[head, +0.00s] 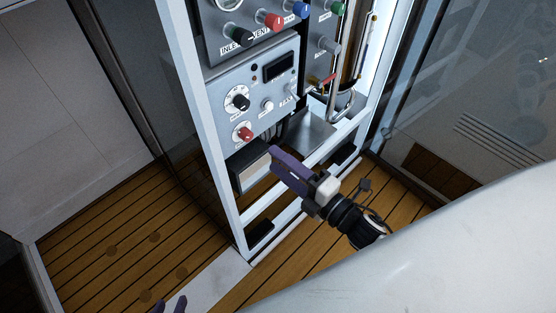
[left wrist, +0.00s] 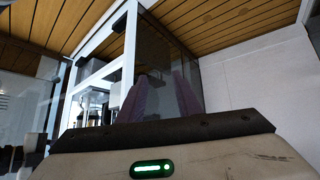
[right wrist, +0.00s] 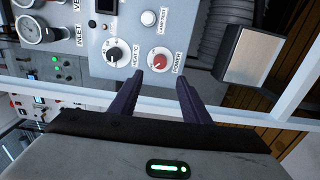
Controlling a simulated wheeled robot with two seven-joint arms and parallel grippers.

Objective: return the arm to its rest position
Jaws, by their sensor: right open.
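My right gripper (head: 290,170) is in front of the lower part of the panel cabinet in the head view, with dark purple fingers. In the right wrist view its fingers (right wrist: 160,85) stand apart with nothing between them, towards a red knob (right wrist: 158,60) and a black dial (right wrist: 117,52) on the grey panel. The same panel (head: 260,85) shows in the head view. Only the fingertips of my left gripper (head: 173,305) show at the bottom edge of the head view. In the left wrist view its fingers (left wrist: 160,90) are apart and empty.
The cabinet has a white frame (head: 205,130), with a grey box (head: 250,168) low inside it. Dark glass panels stand on both sides. The plank floor (head: 130,245) at left is clear. A large pale surface covers the lower right.

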